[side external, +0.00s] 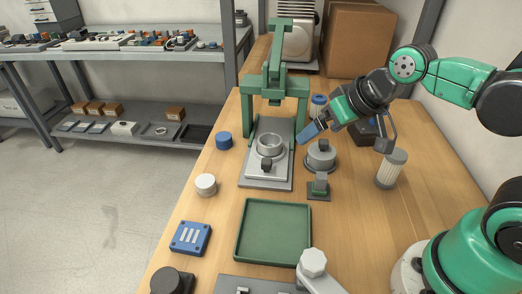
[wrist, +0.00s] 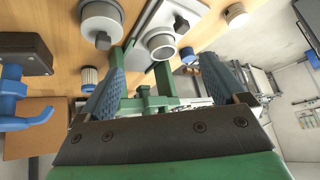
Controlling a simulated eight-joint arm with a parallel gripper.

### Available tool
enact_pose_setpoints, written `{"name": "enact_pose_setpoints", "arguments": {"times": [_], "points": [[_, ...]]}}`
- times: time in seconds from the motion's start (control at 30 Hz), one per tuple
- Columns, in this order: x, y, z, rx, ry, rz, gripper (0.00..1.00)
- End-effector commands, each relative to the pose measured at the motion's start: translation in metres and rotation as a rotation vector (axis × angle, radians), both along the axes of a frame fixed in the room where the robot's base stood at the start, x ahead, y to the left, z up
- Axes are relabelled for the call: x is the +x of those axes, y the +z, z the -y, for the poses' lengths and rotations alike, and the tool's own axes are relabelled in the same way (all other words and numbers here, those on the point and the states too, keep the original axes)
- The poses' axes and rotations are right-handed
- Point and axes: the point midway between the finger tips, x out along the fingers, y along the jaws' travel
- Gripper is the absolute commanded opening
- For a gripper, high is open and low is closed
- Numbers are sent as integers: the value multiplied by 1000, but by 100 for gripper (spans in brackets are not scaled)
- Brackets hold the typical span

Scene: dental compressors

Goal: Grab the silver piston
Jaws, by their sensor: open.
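I cannot tell for certain which part is the silver piston. One candidate is a squat silver cylinder (side external: 320,158) with a dark knob on top, standing on the wooden table right of the press; it also shows at the top left of the wrist view (wrist: 100,22). Another is a silver ring-shaped part (side external: 269,144) on the grey press plate, seen between my fingers in the wrist view (wrist: 161,44). A small dark block sits at its front. My gripper (side external: 308,132) hangs above the table between these two, open and empty. In the side view, its far finger is hard to make out.
The green press frame (side external: 277,85) rises behind the plate. A green tray (side external: 272,232) lies empty in front. A cardboard box (side external: 357,40) stands at the back.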

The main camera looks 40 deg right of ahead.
Motion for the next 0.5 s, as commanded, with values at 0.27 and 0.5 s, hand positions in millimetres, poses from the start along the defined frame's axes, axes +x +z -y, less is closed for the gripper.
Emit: {"name": "enact_pose_setpoints", "arguments": {"times": [0.27,0.5], "points": [[53,6,-49,527,-329,-230,91],[102,-9,-97,957,-630,-569,91]]}}
